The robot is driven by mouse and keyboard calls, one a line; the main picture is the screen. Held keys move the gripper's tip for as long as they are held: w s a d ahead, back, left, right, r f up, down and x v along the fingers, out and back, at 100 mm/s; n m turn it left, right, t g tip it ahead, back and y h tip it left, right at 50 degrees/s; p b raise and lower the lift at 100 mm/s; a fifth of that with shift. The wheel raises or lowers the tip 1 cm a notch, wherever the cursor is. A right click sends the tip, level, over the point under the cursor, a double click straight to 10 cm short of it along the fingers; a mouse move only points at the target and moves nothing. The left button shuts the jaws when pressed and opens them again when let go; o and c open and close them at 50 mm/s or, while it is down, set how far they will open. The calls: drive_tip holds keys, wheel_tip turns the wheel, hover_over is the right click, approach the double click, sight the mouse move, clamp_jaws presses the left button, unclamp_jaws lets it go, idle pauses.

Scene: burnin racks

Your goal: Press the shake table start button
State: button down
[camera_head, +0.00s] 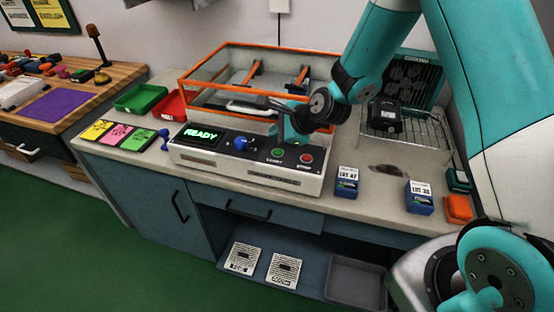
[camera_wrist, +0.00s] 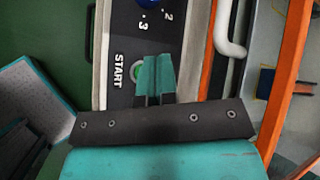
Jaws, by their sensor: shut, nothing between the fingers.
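The shake table's white control box (camera_head: 247,172) stands on the counter. Its display (camera_head: 198,134) reads READY in green. On its panel are a blue knob (camera_head: 241,143), the green start button (camera_head: 278,153) and a red stop button (camera_head: 306,158). My gripper (camera_head: 284,137) is shut and empty, pointing down just above and behind the start button. In the wrist view its teal fingertips (camera_wrist: 155,62) overlap the start button (camera_wrist: 136,71) beside the START label, hiding part of it. I cannot tell whether they touch it. The knob (camera_wrist: 149,3) shows at the top edge there.
An orange-framed clear enclosure (camera_head: 206,96) stands behind the box. Blue labelled boxes (camera_head: 346,188) (camera_head: 419,203) and an orange block (camera_head: 457,209) sit to the right, before a wire rack (camera_head: 375,125). Green (camera_head: 140,99) and red (camera_head: 171,106) trays and coloured cards (camera_head: 113,135) lie left.

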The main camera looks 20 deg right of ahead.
drive_tip(key=shift+f+b, duration=0.45)
drive_tip(key=shift+f, duration=0.85)
drive_tip(key=shift+f, duration=0.15)
idle(0.9)
drive_tip(key=shift+f, duration=0.3)
drive_tip(key=shift+f+b, duration=0.4)
drive_tip(key=shift+b, duration=0.05)
idle(0.5)
drive_tip(key=shift+r, duration=0.1)
drive_tip(key=shift+r+p, duration=0.75)
drive_tip(key=shift+p, duration=0.05)
wheel_tip(320, 180, up, 5)
drive_tip(key=p, duration=0.4)
